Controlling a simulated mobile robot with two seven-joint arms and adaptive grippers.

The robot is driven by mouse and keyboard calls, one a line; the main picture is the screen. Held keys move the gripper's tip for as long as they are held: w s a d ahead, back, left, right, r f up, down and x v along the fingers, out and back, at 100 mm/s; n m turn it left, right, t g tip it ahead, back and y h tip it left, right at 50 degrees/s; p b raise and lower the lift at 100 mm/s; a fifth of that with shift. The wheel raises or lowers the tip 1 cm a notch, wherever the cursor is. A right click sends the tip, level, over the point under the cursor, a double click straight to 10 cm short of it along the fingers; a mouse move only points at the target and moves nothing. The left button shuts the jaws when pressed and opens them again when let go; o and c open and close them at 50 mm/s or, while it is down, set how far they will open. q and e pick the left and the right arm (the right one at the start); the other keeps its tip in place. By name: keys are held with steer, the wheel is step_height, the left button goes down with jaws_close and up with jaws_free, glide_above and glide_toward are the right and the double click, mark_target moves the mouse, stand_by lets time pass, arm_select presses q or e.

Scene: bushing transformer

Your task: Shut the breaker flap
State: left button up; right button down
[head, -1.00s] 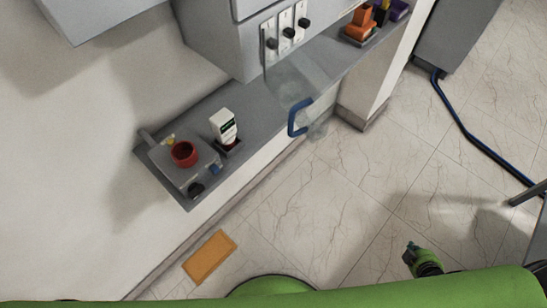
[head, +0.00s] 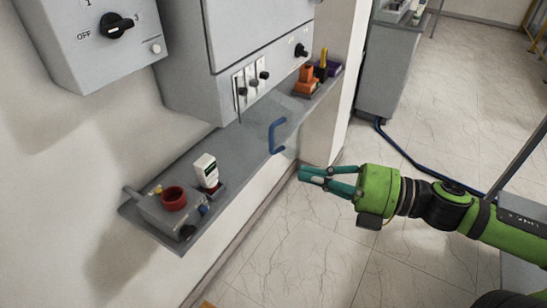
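The breaker flap (head: 290,104) is a clear panel with a blue handle (head: 272,136). It stands open, sticking outward and down from the lower edge of the grey breaker box (head: 192,68). Three black breaker switches (head: 253,82) on white plates are uncovered above it. My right gripper (head: 306,174), with teal fingers, is in the air to the right of and below the handle, apart from it. My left gripper is not in view.
A grey shelf (head: 215,150) under the box holds a red cup-like part (head: 173,198), a white device (head: 206,170) and orange and purple blocks (head: 306,87). A control box with a black rotary knob (head: 116,25) hangs at upper left. The floor at right is mostly clear.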

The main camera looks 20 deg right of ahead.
mark_target(276, 153)
steer(key=shift+w+a+p, duration=0.2)
steer(key=shift+w+a, duration=0.4)
steer(key=shift+w, duration=0.7)
steer(key=shift+w+a+p, duration=0.25)
steer(key=shift+w+a, duration=0.35)
steer(key=shift+w, duration=0.75)
steer(key=shift+w+a+p, duration=0.2)
steer(key=shift+w+a, duration=0.4)
steer(key=shift+w, duration=0.7)
